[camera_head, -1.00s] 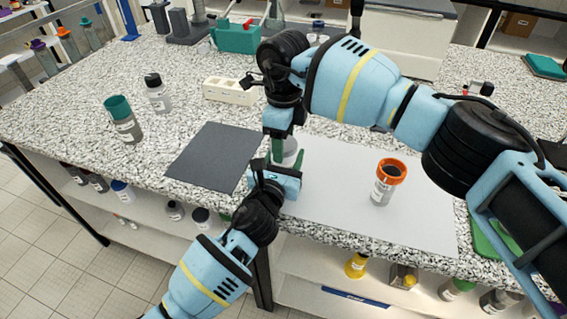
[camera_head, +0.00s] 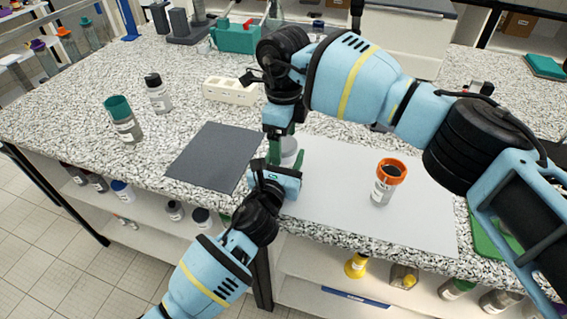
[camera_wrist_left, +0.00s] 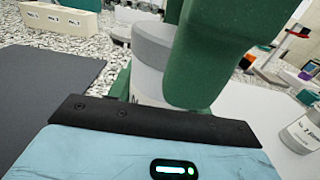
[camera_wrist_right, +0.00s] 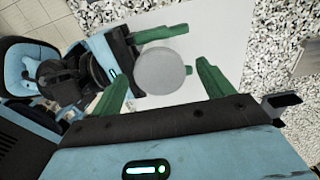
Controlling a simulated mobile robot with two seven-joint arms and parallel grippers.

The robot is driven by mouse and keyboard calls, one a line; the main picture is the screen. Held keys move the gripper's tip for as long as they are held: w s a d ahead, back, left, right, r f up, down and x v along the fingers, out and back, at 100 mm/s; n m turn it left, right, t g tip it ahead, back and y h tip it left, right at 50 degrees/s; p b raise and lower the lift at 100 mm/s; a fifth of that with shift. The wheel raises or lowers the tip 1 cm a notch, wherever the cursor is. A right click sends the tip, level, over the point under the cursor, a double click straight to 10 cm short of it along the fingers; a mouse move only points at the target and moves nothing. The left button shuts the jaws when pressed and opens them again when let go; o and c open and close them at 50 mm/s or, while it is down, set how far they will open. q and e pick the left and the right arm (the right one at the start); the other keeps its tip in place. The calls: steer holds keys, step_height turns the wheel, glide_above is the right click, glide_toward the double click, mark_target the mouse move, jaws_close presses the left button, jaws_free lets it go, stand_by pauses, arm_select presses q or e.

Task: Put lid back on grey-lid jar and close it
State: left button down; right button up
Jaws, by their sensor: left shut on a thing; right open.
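The grey-lid jar (camera_head: 289,153) stands upright at the left edge of the pale grey mat. Its grey lid sits on top of the white body, seen in the left wrist view (camera_wrist_left: 150,48) and from above as a grey disc in the right wrist view (camera_wrist_right: 160,74). My left gripper (camera_head: 280,166) is shut on the jar's body from the front. My right gripper (camera_head: 286,152) points down from above, open, with one green finger (camera_wrist_right: 210,78) on each side of the lid. Whether they touch the lid is unclear.
An orange-topped jar (camera_head: 383,190) stands on the pale grey mat (camera_head: 425,220) at right. A dark mat (camera_head: 208,158) lies at left and is bare. A white block with holes (camera_head: 230,91), a teal-topped jar (camera_head: 125,125) and a black-capped bottle (camera_head: 158,97) stand beyond.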

step_height(320, 180, up, 11)
steer(key=shift+r, duration=0.2)
stand_by(0.3)
arm_select(q)
steer(key=c, duration=0.6)
jaws_free()
steer(key=shift+s, duration=0.15)
steer(key=v, duration=0.7)
steer(key=shift+s+a+r+p, duration=0.1)
steer(key=shift+p, duration=0.25)
steer(key=shift+s, duration=0.15)
arm_select(e)
step_height(320, 180, up, 2)
steer(key=shift+s+r, duration=0.1)
steer(key=shift+s, duration=0.05)
